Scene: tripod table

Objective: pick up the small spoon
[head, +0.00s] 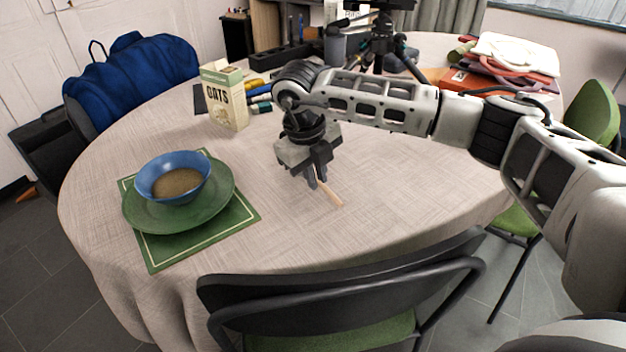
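The small spoon (333,198) is a thin, pale wooden piece on the tablecloth near the middle of the table. Its visible part points toward the lower right, and its other end is hidden at my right gripper's fingers. My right gripper (317,184) points down at the spoon's upper left end. Its two dark fingers are close together, and I cannot tell whether they are closed on the spoon or only around or beside it. My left gripper is not in view.
A blue bowl (186,160) with brown contents stands on a green plate (139,217) and placemat (157,255) at left. An oats carton (224,97) stands behind. Folded cloths (514,54) lie at back right. A black chair (340,290) stands at the front edge. The cloth right of the spoon is clear.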

